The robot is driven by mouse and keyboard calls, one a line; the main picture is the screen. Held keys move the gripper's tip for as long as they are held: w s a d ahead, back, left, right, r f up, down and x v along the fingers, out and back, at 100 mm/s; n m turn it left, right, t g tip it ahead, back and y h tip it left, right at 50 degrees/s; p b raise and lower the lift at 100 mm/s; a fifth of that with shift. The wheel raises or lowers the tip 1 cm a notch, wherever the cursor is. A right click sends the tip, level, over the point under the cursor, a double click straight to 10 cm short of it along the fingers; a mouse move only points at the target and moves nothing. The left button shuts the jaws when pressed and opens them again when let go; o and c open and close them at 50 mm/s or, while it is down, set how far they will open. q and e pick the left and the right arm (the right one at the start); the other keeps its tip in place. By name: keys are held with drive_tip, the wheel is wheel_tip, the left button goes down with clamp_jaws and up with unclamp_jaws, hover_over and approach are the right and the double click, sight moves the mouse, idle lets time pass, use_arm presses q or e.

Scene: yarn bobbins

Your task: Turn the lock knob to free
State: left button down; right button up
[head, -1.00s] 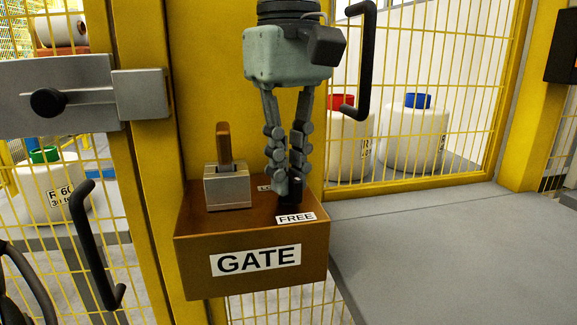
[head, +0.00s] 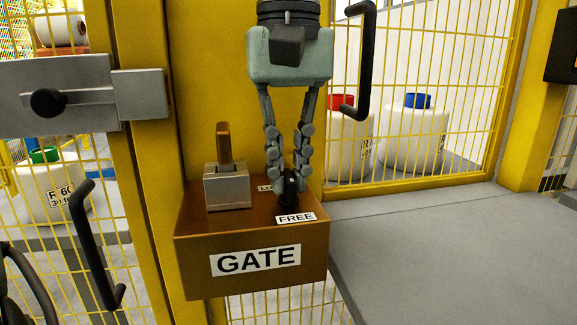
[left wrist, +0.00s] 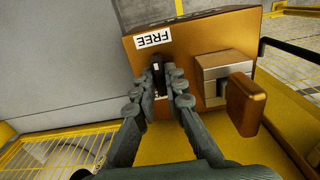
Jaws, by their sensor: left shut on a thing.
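The black lock knob (head: 290,192) stands on top of the brown box labelled GATE (head: 190,247), just behind the FREE label (head: 296,218). My left gripper (head: 290,182) points down from above, shut on the knob with one finger on each side. In the left wrist view the knob (left wrist: 157,72) sits between the fingertips, with a pale mark on it on the side toward the FREE label (left wrist: 153,39). A second label (head: 265,188) behind the knob is mostly hidden by the fingers. My right gripper is not in view.
A metal block with a brown lever (head: 224,145) stands left of the knob on the same box. A grey sliding bolt (head: 62,92) and black handles (head: 366,60) are on the yellow mesh fence. A grey surface (head: 450,255) at right is clear.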

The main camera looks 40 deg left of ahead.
sight(288, 174)
use_arm(q)
drive_tip(key=c, duration=1.6)
unclamp_jaws()
wheel_tip(288, 174, up, 12)
drive_tip(key=shift+r, duration=0.1)
drive_tip(key=shift+s, duration=0.1)
